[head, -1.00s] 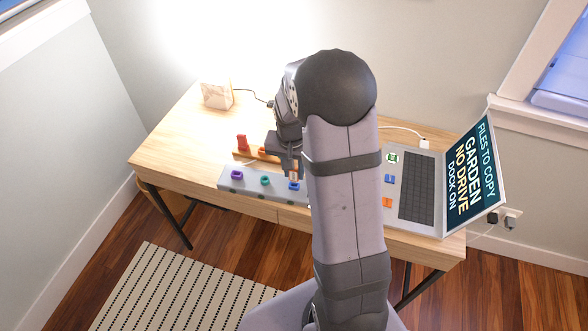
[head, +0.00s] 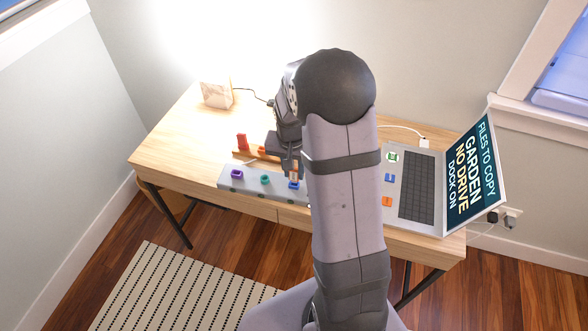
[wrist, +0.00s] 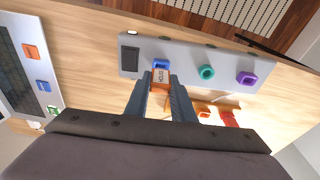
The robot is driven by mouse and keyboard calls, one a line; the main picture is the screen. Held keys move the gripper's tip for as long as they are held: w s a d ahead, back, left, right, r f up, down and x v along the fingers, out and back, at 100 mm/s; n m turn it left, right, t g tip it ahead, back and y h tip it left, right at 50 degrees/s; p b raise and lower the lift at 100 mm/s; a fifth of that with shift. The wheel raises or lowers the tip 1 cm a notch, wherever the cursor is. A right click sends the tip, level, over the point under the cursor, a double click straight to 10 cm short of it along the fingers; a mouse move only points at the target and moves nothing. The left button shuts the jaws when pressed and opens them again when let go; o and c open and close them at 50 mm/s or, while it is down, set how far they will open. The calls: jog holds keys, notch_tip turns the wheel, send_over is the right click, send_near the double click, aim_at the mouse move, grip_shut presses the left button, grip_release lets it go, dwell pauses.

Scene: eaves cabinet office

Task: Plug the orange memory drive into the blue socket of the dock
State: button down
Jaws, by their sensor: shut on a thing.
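The grey dock (head: 225,181) lies along the front of the desk with purple, teal and blue sockets. It also shows in the wrist view (wrist: 185,67). My gripper (wrist: 161,85) is shut on the orange memory drive (wrist: 160,88), which has a pale label on its side. The drive's far end is right at the blue socket (wrist: 161,63); I cannot tell how deep it sits. In the head view my gripper (head: 294,174) is directly over the blue socket (head: 294,185), and the drive is mostly hidden.
A wooden rack (wrist: 200,104) behind the dock holds a red piece (head: 242,142) and an orange piece (head: 262,151). An open laptop (head: 396,215) stands right of my arm; its screen reads "NO DRIVE" and "DOCK ON".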

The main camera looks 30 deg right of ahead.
jog(key=shift+f+b, duration=0.7)
jog(key=shift+f, duration=0.3)
jog(key=c, duration=1.4)
grip_release()
jog(key=shift+c, duration=0.2)
jog(key=shift+r, duration=0.1)
notch_tip(320, 180, up, 7)
jog(key=shift+s+a+b, duration=0.4)
jog(key=shift+s+b, duration=0.05)
